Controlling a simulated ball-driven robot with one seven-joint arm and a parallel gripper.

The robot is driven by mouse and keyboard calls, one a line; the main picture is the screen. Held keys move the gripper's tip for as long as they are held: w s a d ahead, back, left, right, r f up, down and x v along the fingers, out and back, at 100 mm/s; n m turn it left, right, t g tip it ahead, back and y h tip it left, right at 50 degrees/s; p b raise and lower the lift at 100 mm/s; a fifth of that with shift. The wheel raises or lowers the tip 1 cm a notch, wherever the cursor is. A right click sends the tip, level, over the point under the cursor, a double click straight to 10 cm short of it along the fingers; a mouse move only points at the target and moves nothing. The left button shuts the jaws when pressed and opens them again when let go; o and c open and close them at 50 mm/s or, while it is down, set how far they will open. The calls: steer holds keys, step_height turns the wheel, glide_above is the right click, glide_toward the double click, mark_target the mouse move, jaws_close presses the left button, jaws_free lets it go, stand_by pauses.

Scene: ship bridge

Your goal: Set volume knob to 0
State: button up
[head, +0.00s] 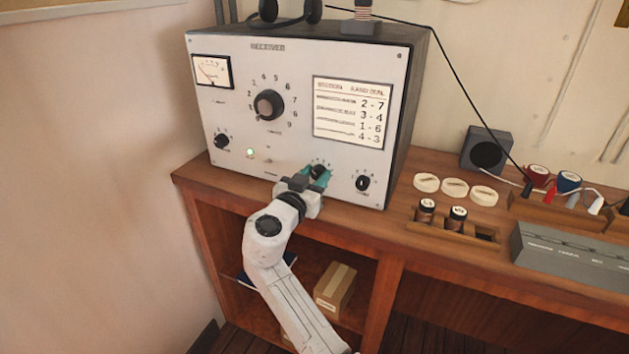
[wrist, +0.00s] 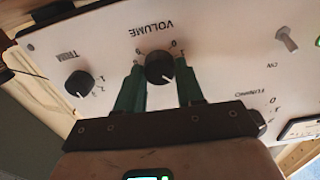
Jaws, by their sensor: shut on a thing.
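The white receiver (head: 235,125) stands on the wooden desk and faces me. Its black volume knob (head: 319,171) is low on the panel, right of centre. In the wrist view the volume knob (wrist: 160,67) sits under the upside-down word VOLUME. My gripper (head: 313,177) has its teal fingers on either side of the knob, shut on it. In the wrist view my gripper (wrist: 160,80) shows one finger left and one right of the knob. A small white mark shows on the knob's lower right there. Some dial figures are hidden or too small to read.
The trim knob (head: 362,183) is right of the volume knob, and a tuning knob (head: 268,105) is higher up. A toggle switch (wrist: 286,38) shows in the wrist view. Pale discs (head: 455,187) and a wooden holder (head: 450,237) are on the desk to the right.

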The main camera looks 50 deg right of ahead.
steer(key=n+b, duration=0.1)
steer(key=n, duration=0.3)
steer(key=shift+w, duration=0.1)
steer(key=n, duration=0.5)
steer(key=n+p, duration=0.2)
steer(key=n, duration=0.3)
steer(key=shift+w+a, duration=0.1)
steer(key=shift+f+n+p, duration=0.15)
steer(key=shift+n+p, duration=0.8)
steer(key=shift+n, duration=1.15)
steer(key=o, duration=1)
